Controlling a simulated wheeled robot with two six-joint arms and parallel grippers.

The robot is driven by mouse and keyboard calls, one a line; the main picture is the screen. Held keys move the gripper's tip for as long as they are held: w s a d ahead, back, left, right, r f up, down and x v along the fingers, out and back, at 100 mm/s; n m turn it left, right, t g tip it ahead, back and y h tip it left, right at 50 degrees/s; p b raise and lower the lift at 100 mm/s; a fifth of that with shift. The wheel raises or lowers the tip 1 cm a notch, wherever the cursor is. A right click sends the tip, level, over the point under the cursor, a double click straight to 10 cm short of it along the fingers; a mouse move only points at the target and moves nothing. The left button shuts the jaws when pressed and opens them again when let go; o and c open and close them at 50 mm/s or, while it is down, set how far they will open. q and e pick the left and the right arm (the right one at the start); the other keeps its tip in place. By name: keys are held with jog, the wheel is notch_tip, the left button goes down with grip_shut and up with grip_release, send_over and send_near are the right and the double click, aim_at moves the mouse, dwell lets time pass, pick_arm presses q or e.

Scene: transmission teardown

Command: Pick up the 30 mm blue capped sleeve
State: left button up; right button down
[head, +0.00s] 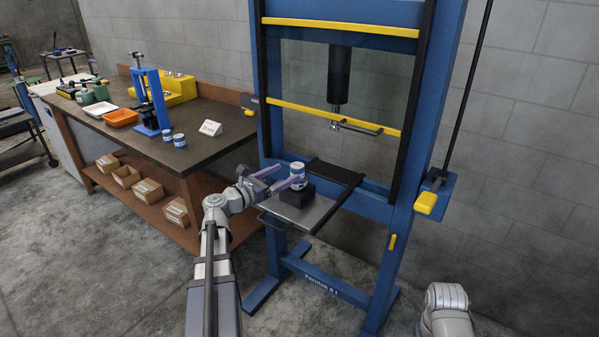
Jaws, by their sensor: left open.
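A small blue-and-white capped cylinder (298,170) stands upright on a black block (297,194) on the bed of the blue press. Two similar blue-and-white cylinders, a left one (168,135) and a right one (179,141), stand near the workbench's front edge. I cannot read a size on any of them. My left gripper (279,178) is open, with its purple fingers pointing at the cylinder on the press. One fingertip lies close to it; whether they touch I cannot tell. My right gripper is out of the picture; only part of that arm shows at the bottom right.
The blue press frame (266,115) surrounds the bed, with a dark ram (339,75) above and yellow crossbars. The workbench (205,143) holds an orange tray (121,118), a white sign and a small blue press.

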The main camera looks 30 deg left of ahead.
aim_at(292, 169)
pick_arm(q)
jog(key=shift+x, duration=3.2)
jog(key=shift+s+d+r, duration=0.1)
grip_shut()
